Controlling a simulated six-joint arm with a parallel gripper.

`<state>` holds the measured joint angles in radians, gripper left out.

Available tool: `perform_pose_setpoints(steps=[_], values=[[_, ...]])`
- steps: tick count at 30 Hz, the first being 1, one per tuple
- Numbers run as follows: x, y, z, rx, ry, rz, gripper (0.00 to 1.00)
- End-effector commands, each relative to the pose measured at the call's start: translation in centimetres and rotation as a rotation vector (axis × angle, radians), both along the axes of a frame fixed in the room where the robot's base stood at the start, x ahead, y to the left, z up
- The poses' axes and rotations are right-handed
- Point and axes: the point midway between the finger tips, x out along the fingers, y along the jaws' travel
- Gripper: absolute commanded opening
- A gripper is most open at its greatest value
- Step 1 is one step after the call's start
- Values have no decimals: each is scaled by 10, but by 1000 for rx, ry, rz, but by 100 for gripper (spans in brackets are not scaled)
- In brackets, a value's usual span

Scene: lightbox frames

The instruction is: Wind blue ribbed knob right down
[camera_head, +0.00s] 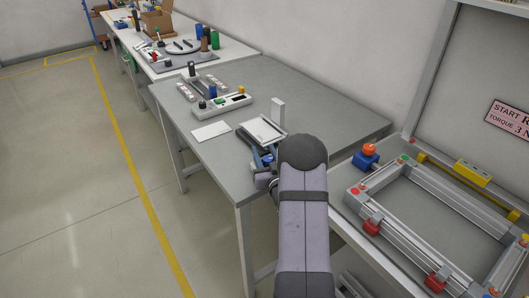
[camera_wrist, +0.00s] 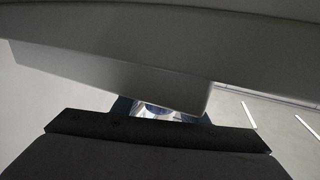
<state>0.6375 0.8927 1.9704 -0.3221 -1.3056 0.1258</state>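I cannot make out a blue ribbed knob for certain. A small dark blue upright piece (camera_head: 212,91) stands on the pale control box on the grey table, too small to show ribs. A blue block (camera_head: 364,161) with an orange-red top sits at the corner of the frame on the right. My gripper (camera_head: 262,160) is at the grey table's near edge, beside a tilted pale tray and largely hidden by my arm. In the wrist view, blue finger parts (camera_wrist: 157,110) show with a shiny pale patch between them, mostly covered by a grey slab.
The grey slab (camera_wrist: 110,75) fills much of the wrist view. The pale tray (camera_head: 258,131) and a white card (camera_head: 211,130) lie on the grey table (camera_head: 310,95). An aluminium frame (camera_head: 440,184) with red clamps stands at right. The table's back right is clear.

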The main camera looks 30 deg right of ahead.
Motion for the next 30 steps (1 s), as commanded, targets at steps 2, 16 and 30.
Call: perform_pose_setpoints(steps=[2,16,30], values=[[0,0,0,0,0,0,39],[0,0,0,0,-2,11,9],[3,9,0,-2,-7,267,9]])
